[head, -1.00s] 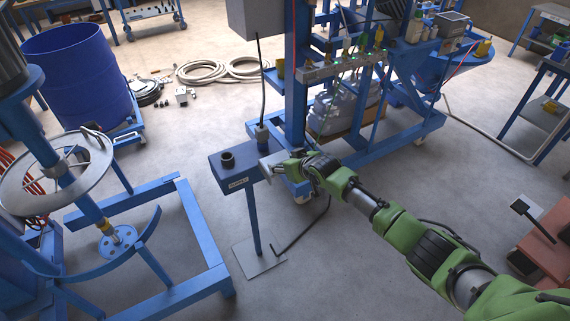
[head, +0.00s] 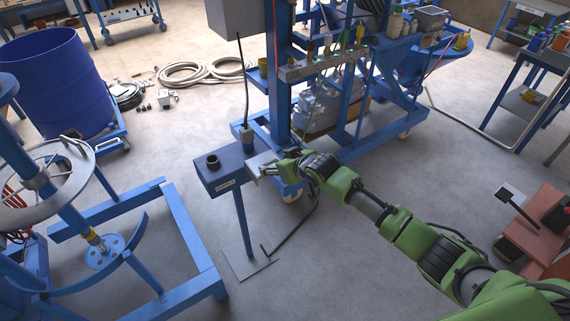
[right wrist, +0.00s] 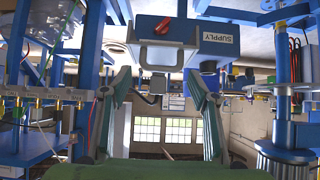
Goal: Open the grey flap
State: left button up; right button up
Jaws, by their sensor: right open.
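A blue supply box (head: 222,172) stands on a thin post with a flat foot plate. The grey flap (head: 261,160) is on its right side. In the right wrist view the flap (right wrist: 162,55) shows as a light plate with a handle-like frame below the box, whose SUPPLY label appears upside down. My right gripper (head: 278,166) is just right of the flap. In the right wrist view its two fingers stand apart, one on each side of the flap, with the gripper (right wrist: 158,78) empty between them. Contact with the flap cannot be told. My left gripper is not in view.
A blue frame with a ring (head: 40,190) stands left of the box. A blue rack (head: 282,90) with bottles and cables rises behind it. A black bent hose (head: 292,232) lies near the post.

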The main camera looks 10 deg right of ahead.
jog(key=v, duration=0.6)
jog(key=shift+s+r, duration=0.15)
jog(key=shift+r, duration=0.1)
jog(key=s+d+f+m+g+h+b, duration=0.1)
jog(key=s+d+f, duration=0.1)
jog(key=f, duration=0.7)
jog(key=s+d+f+h+b, duration=0.1)
jog(key=s+d+f, duration=0.15)
jog(key=f, duration=0.65)
jog(key=s+d+f+m+g+h+b, duration=0.1)
jog(key=s+d+f, duration=0.1)
jog(key=s+f, duration=0.7)
jog(key=s+d+f+g+b, duration=0.1)
jog(key=s+d+f+g, duration=0.15)
jog(key=s+f, duration=0.65)
jog(key=s+f+g, duration=0.1)
jog(key=s+f, duration=0.5)
jog(key=s, duration=0.5)
jog(key=s+f+g+b, duration=0.1)
jog(key=s+f+g, duration=0.1)
jog(key=s+f, duration=0.5)
jog(key=s+f+g+b, duration=0.1)
jog(key=s+f, duration=0.6)
jog(key=s, duration=0.9)
jog(key=shift+s+a+f+h, duration=0.2)
jog(key=shift+s+a+h, duration=0.1)
jog(key=shift+s+a, duration=0.1)
jog(key=shift+w, duration=0.1)
jog(key=shift+c, duration=0.4)
